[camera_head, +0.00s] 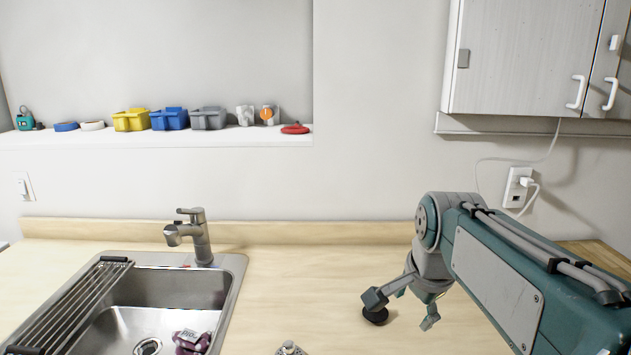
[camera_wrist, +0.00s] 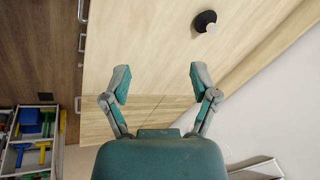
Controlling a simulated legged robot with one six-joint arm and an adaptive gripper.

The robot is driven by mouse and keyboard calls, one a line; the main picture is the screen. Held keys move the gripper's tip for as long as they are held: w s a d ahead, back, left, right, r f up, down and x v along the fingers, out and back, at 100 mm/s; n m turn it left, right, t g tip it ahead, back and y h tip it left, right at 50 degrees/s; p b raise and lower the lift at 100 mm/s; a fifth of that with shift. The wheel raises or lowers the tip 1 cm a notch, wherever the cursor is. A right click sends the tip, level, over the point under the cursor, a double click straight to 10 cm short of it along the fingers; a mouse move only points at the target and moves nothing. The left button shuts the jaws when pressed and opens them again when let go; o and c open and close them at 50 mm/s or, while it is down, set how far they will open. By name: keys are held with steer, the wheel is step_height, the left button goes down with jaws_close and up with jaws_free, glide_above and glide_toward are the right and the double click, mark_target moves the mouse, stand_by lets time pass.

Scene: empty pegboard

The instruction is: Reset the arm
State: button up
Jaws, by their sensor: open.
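My gripper (camera_head: 402,306) is over the wooden counter (camera_head: 300,262) to the right of the sink in the head view. In the wrist view my gripper (camera_wrist: 160,82) has its two fingers spread apart with nothing between them. A small black round object (camera_head: 375,314) is on the counter by the left finger in the head view. It also shows in the wrist view as a black disc (camera_wrist: 205,21) with a pale knob, beyond the fingertips.
A steel sink (camera_head: 238,275) with a faucet (camera_head: 200,238) and a drying rack (camera_head: 80,300) is at the left. A purple item (camera_head: 192,341) lies in the sink. A bottle top (camera_head: 290,348) shows at the front edge. A wall cabinet (camera_head: 525,55) hangs upper right. Bins (camera_head: 169,119) line a shelf.

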steer(key=s+f+n+t, duration=0.1)
steer(key=s+f+n, duration=0.2)
steer(key=s+n, duration=0.3)
steer(key=s+f+n, duration=0.4)
steer(key=s+n, duration=0.2)
steer(key=s, duration=0.4)
steer(key=shift+t, duration=0.4)
steer(key=shift+w+a+r, duration=0.1)
stand_by(0.6)
